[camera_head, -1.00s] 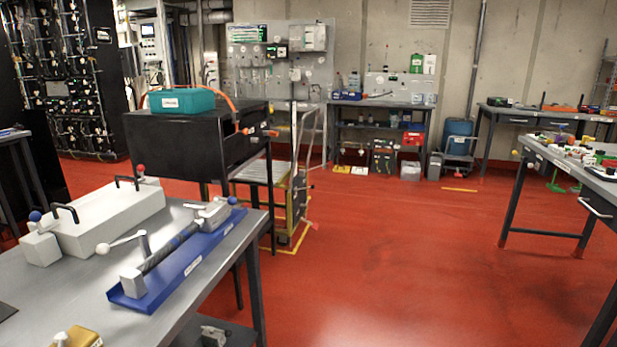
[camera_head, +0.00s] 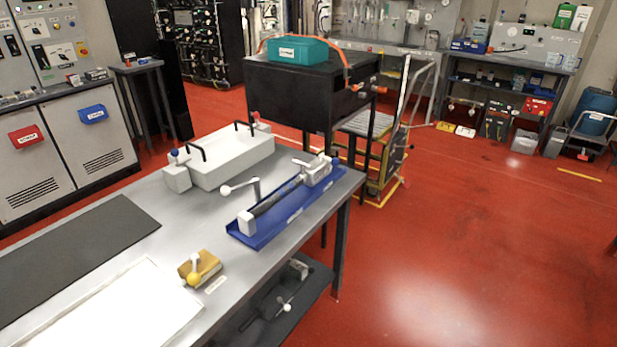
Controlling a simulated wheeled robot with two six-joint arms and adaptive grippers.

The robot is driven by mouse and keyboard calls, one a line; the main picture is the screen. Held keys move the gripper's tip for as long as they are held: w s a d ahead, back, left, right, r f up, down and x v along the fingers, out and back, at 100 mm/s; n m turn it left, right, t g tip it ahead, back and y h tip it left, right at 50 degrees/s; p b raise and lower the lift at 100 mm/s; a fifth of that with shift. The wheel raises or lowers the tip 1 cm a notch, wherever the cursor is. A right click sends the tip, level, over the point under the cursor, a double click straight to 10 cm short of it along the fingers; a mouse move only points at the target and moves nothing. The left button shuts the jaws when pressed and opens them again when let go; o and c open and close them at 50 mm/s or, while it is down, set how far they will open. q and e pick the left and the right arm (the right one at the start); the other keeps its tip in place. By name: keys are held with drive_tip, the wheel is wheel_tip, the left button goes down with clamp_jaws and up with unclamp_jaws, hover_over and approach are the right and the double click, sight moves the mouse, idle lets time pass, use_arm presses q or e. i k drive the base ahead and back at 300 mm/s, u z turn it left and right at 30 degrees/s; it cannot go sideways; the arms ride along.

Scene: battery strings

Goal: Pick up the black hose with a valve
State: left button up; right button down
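Neither of my grippers is in view.
On the grey table (camera_head: 178,209) are a light grey box with black handles (camera_head: 228,160), a brass block with yellow knob (camera_head: 200,268), a dark mat (camera_head: 75,250) and a white tray (camera_head: 110,312). A black cabinet (camera_head: 290,95) stands behind. Red floor is open at right.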

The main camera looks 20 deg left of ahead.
sight(319, 171)
drive_tip(key=u, duration=0.35)
drive_tip(key=k, duration=0.3)
drive_tip(key=z, duration=1.4)
drive_tip(key=i, duration=1.95)
drive_tip(key=u, duration=0.4)
drive_tip(key=i, duration=1.2)
drive_tip(key=u, duration=1)
drive_tip(key=i, duration=0.8)
drive_tip(key=u, duration=0.85)
